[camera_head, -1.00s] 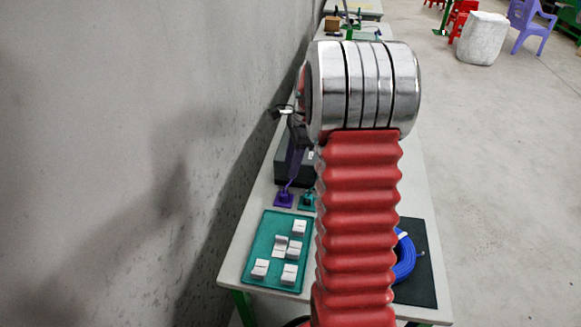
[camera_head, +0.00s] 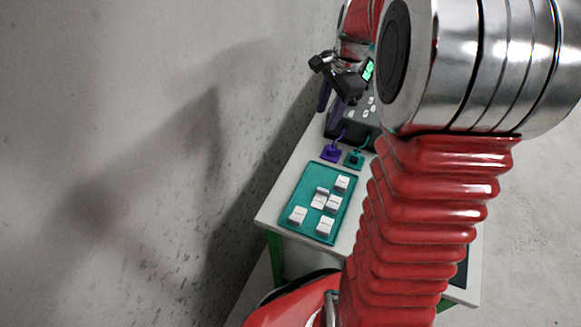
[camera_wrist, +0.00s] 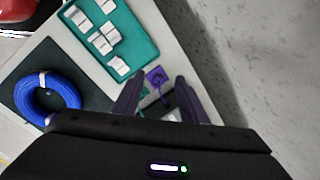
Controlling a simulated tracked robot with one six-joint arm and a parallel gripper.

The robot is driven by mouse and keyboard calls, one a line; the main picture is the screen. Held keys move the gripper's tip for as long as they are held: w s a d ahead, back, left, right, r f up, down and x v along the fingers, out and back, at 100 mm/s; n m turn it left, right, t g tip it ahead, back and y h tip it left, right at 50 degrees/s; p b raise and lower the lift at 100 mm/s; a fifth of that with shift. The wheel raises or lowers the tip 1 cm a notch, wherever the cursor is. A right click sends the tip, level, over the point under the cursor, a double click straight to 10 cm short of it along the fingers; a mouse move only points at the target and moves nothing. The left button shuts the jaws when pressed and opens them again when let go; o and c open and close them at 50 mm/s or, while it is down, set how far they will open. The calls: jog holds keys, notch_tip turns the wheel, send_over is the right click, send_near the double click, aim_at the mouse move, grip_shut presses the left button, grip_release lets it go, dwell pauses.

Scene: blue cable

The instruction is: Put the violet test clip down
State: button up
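The violet test clip (camera_head: 331,151) appears to sit on a small violet square on the table, with a thin violet cord rising from it toward the dark box. The violet square and clip (camera_wrist: 156,76) also show in the wrist view, beyond and between my fingertips; the clip's outline is too small to tell clearly. My gripper (camera_wrist: 157,84) has two dark purple fingers, spread apart, with nothing seen held between them. In the head view my gripper (camera_head: 331,98) hangs behind the clip, near the box, apart from the clip.
A teal clip (camera_head: 354,158) stands right of the violet one. A teal tray (camera_head: 306,186) with several white blocks lies in front. The dark box (camera_head: 358,121) stands behind. A blue cable coil (camera_wrist: 48,92) lies on a dark mat (camera_wrist: 38,65). The wall borders the table's left.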

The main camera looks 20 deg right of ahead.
jog(key=s+a+r+n+t, duration=0.2)
jog(key=s+a+r+n, duration=0.1)
jog(key=s+a+n, duration=0.6)
jog(key=s+a+r+n+t+h, duration=0.1)
jog(key=s+a+r+n, duration=0.3)
jog(key=s+a+n, duration=0.5)
jog(key=shift+s+a+t, duration=0.4)
jog(key=shift+s+a, duration=0.1)
jog(key=shift+a, duration=0.4)
